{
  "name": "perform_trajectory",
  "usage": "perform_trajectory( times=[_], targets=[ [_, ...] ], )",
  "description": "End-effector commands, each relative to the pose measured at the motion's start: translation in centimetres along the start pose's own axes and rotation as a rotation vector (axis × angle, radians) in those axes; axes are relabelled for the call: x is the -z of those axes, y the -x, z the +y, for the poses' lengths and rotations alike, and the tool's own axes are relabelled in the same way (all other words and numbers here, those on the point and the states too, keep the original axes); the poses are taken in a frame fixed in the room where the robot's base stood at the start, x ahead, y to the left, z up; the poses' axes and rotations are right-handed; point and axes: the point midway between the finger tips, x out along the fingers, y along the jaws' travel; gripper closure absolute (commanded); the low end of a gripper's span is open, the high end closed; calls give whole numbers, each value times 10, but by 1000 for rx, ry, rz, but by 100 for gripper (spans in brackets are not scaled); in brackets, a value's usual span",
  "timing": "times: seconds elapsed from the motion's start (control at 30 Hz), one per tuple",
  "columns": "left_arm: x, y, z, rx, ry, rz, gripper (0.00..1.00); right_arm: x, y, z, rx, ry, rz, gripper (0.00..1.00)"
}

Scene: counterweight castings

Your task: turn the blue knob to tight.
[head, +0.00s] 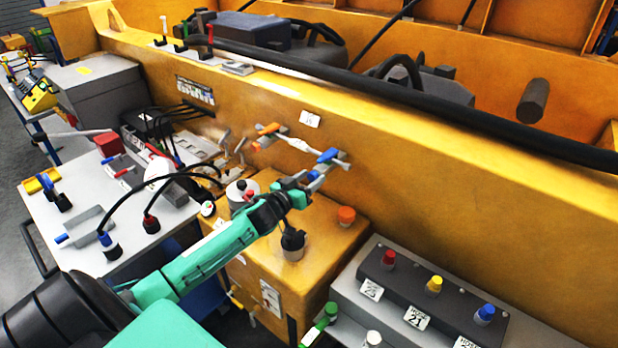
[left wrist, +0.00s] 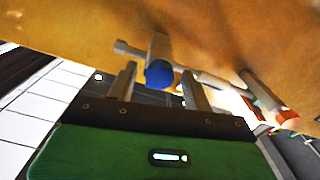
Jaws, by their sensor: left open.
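The blue knob (head: 327,156) is at the end of a grey bar on a fitting on the orange wall in the head view. In the left wrist view the blue knob (left wrist: 159,74) is a round end facing the camera, with the grey bar behind it. My left gripper (head: 309,182) is just below and left of it. Its two fingers are open and stand one on each side of the knob in the left wrist view, with gaps showing. I cannot tell how deep the knob sits between them. My right gripper is not in view.
An orange-ended handle (head: 268,130) is on the wall left of the blue knob; an orange-red end (left wrist: 285,118) shows at right in the wrist view. Below are an orange cabinet (head: 335,238) with a black knob (head: 292,240), and a dark panel (head: 455,297) with coloured knobs.

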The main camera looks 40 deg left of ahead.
Motion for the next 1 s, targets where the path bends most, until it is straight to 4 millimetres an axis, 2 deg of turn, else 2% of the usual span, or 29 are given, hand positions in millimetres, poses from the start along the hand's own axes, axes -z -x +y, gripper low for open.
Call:
perform_trajectory(
  times=[0.27,0.5,0.77,1.0],
  targets=[
    [0,-1,0,0,0,0,50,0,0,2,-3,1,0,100],
    [0,-1,0,0,0,0,94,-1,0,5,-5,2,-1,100],
    [0,0,0,0,-22,0,94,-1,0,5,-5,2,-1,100],
    [-1,-1,0,0,-132,0,94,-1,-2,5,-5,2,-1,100]
  ],
)
